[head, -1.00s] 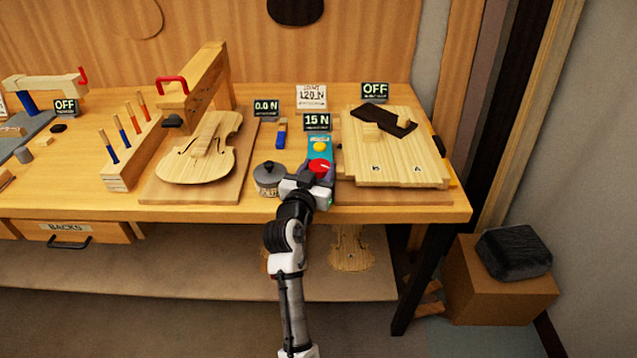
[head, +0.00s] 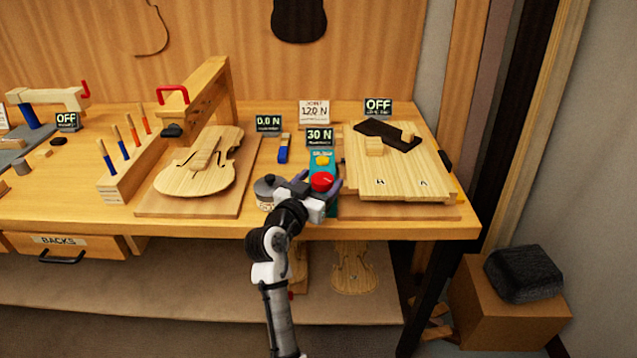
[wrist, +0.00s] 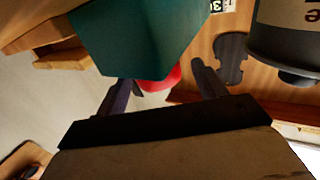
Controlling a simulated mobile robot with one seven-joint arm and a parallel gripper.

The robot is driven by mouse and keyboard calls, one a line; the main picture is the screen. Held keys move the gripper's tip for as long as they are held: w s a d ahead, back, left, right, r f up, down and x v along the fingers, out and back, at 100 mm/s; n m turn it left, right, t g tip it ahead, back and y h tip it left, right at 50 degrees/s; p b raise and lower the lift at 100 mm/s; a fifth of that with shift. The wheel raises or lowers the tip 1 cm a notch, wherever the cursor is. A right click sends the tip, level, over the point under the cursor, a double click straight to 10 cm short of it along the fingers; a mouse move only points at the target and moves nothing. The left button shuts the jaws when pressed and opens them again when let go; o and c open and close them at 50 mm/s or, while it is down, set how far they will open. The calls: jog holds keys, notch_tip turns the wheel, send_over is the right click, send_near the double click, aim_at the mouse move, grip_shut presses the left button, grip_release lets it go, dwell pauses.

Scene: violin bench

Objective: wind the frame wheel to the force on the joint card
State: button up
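The red frame wheel (head: 321,181) sits on the near end of a teal block (head: 322,158) with a yellow button. A display (head: 320,137) behind it reads 30 N. The white joint card (head: 314,111) at the back reads 120 N. My gripper (head: 314,188) is at the wheel, with a finger to each side. In the wrist view the wheel (wrist: 158,82) shows between my spread fingers (wrist: 167,82), partly hidden by the teal block (wrist: 135,35). A gap shows between the wheel and the right finger; contact on the left is unclear.
A lidded grey pot (head: 266,190) stands close left of my gripper. A wooden plate (head: 400,170) with a dark piece lies to the right. A violin body (head: 200,175) lies further left. Another display (head: 269,123) reads 0.0 N, and one (head: 378,106) reads OFF.

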jog(key=b+v, duration=0.3)
jog(key=v, duration=1.1)
jog(key=shift+b, duration=0.3)
jog(key=shift+d, duration=0.1)
dwell(0.6)
